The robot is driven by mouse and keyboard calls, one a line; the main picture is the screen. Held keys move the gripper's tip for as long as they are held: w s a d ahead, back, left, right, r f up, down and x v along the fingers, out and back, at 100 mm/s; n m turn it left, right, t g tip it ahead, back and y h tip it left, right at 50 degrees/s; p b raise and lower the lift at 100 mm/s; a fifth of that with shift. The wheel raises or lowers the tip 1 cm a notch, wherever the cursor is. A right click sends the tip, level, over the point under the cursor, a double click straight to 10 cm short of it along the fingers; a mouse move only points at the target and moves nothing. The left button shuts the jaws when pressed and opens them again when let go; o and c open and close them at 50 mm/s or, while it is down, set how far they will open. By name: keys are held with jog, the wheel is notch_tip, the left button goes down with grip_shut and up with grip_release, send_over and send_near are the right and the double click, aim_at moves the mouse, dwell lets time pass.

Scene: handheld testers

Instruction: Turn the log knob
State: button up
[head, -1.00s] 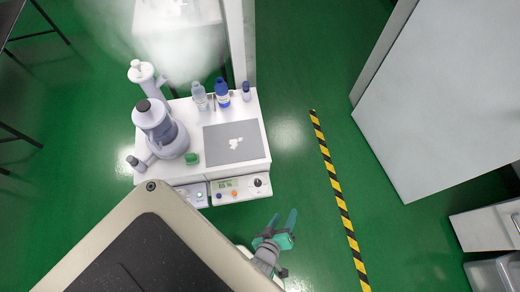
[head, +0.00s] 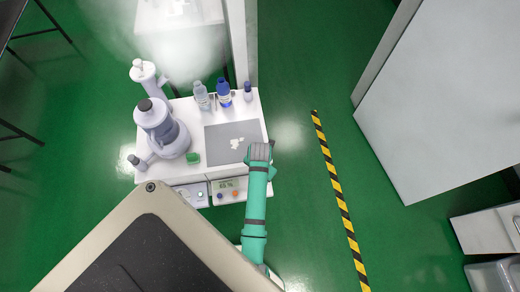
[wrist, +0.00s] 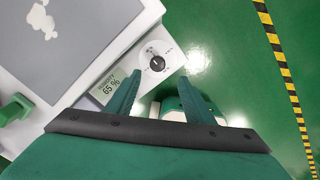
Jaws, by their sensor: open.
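The knob (wrist: 157,64), round and black on a white dial, sits on the tester's front panel in the wrist view, right of a display (wrist: 110,87) reading 65 %. My gripper (wrist: 160,77) is open and empty, its two green fingers pointing toward the knob, which shows just beyond and between the fingertips. Contact with the knob cannot be told. In the head view my green arm covers the knob. The display (head: 229,183) and two small buttons show left of the arm. My fingers are not clear there.
The white bench (head: 195,108) carries a grey mat (head: 218,153) with white pieces, a grey-purple device (head: 162,130), bottles (head: 223,94) and a green block (head: 192,158). A striped floor line (head: 337,185) runs to the right. The floor between bench and line is clear.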

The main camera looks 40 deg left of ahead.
jog(key=shift+n, duration=0.3)
jog(key=f, duration=1)
jog(key=shift+s+a+f, duration=0.1)
jog(key=shift+a+f, duration=0.15)
jog(key=shift+a, duration=0.05)
jog(key=shift+c, duration=0.6)
jog(key=c, duration=0.9)
